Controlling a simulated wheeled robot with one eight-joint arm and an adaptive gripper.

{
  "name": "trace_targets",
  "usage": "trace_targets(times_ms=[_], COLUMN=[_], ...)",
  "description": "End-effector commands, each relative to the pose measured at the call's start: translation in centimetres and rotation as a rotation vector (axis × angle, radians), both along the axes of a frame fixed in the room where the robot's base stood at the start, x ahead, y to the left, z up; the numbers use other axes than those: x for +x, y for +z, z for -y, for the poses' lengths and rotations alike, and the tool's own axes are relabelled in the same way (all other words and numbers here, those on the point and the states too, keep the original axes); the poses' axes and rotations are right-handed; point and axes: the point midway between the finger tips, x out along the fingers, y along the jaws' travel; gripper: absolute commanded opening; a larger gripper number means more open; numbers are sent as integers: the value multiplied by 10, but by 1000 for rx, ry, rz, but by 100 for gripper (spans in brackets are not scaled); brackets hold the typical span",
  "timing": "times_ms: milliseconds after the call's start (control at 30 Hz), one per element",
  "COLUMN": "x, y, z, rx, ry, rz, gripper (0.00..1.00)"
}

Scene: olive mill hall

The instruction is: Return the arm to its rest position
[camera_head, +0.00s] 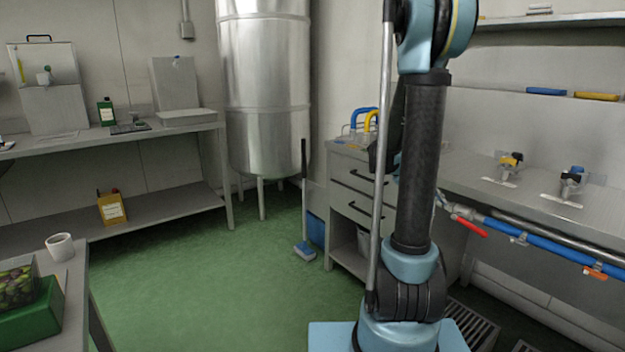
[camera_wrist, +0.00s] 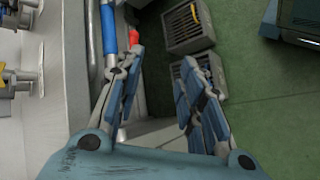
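My arm (camera_head: 417,170) stands upright at the right of the head view, its upper end cut off by the top edge. My gripper (camera_wrist: 163,66) shows in the wrist view with its two fingers spread apart and nothing between them. The fingers point over the green floor, floor grates and a pipe run. In the head view my gripper is not clearly visible; the arm link hides part of the counter behind it.
A counter with valves (camera_head: 510,163) and a blue pipe (camera_head: 545,248) with a red lever runs along the right. A steel tank (camera_head: 265,90) stands at the back. A table with a white cup (camera_head: 60,247) is at lower left. Green floor (camera_head: 200,280) between is mostly clear.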

Motion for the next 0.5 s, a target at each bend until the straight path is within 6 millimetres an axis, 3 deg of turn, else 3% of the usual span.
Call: trace_targets(times_ms=[500], x=[-71], y=[2], z=[-62], rx=[256], ry=[78], rz=[164], gripper=[35])
